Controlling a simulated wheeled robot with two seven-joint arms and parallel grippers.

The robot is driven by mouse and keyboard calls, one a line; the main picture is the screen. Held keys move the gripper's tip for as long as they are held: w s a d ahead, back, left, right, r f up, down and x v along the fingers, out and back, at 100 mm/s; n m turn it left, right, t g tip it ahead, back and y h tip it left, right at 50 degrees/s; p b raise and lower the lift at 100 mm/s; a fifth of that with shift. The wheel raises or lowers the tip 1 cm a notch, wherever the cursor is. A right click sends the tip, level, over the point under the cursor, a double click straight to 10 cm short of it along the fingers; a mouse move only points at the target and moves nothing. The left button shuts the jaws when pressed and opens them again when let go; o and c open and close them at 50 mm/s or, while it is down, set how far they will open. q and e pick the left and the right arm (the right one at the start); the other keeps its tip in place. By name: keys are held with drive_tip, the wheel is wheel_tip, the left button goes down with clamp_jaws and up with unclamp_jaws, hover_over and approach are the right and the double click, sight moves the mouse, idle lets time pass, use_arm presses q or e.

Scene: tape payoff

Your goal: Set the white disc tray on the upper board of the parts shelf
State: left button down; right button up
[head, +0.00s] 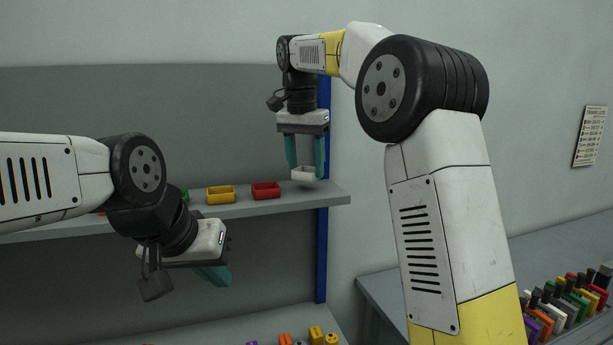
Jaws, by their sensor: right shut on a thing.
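My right gripper (305,165) points down over the right end of the upper board (290,203) of the parts shelf. Its teal fingers are shut on a small white tray (304,174). The tray is low, close to the board's surface; I cannot tell whether it touches. My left gripper (215,276) is in front of the shelf, below the upper board's level. Its teal fingers are seen partly, and whether they are open or shut is not clear.
On the upper board stand a yellow tray (221,195) and a red tray (266,190), left of the white one. A blue upright (322,250) bounds the shelf on the right. Small coloured parts lie on the lower board (225,332). A side table (540,252) holds several coloured items.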

sight(307, 176)
drive_tip(key=shift+s+d+f, duration=0.1)
drive_tip(key=shift+f, duration=1.25)
drive_tip(key=shift+f, duration=0.15)
drive_tip(key=o, duration=1.3)
drive_tip(key=r, duration=0.4)
drive_tip(key=s+r, duration=0.1)
drive_tip(key=r, duration=0.7)
drive_tip(key=shift+s+a+r, duration=0.1)
drive_tip(key=shift+s+a, duration=0.25)
drive_tip(key=shift+a, duration=0.05)
